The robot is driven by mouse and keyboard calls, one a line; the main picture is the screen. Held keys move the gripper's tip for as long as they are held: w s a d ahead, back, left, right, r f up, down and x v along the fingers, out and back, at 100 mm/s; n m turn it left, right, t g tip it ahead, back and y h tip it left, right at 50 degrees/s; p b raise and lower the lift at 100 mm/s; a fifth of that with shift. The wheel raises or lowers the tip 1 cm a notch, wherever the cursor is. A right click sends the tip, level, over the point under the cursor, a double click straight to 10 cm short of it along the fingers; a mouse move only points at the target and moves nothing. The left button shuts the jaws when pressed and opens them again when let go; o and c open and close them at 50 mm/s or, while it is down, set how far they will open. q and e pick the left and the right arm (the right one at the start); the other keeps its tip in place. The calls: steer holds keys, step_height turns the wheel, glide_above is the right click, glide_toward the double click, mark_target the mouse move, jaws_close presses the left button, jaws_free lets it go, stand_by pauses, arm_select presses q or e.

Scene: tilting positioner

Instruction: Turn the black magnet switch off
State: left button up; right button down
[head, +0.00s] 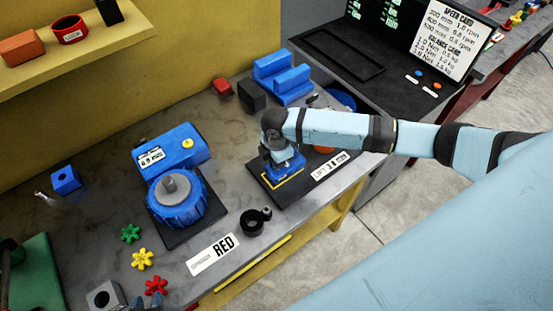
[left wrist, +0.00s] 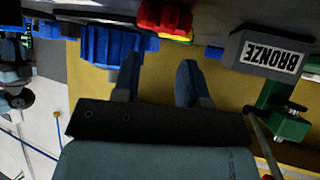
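My right gripper (head: 274,150) points down over a small blue block (head: 287,169) on a black plate (head: 262,186) with a yellow line. The wrist hides its fingertips, so I cannot tell whether it grips or touches anything. I cannot make out a switch there for certain. A black ring-shaped part (head: 254,222) with a small round knob lies at the bench's front edge. My left gripper (head: 148,301) is at the bottom edge, near a red star knob (head: 156,285). In the left wrist view its two fingers (left wrist: 158,80) stand apart with nothing between them.
Green (head: 130,233) and yellow (head: 142,258) star knobs lie nearby. Blue stepped blocks (head: 283,80) stand behind. The left wrist view shows a grey BRONZE block (left wrist: 268,55).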

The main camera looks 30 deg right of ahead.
stand_by(0.3)
steer(key=c, duration=1.1)
jaws_free()
steer(key=shift+c, duration=0.2)
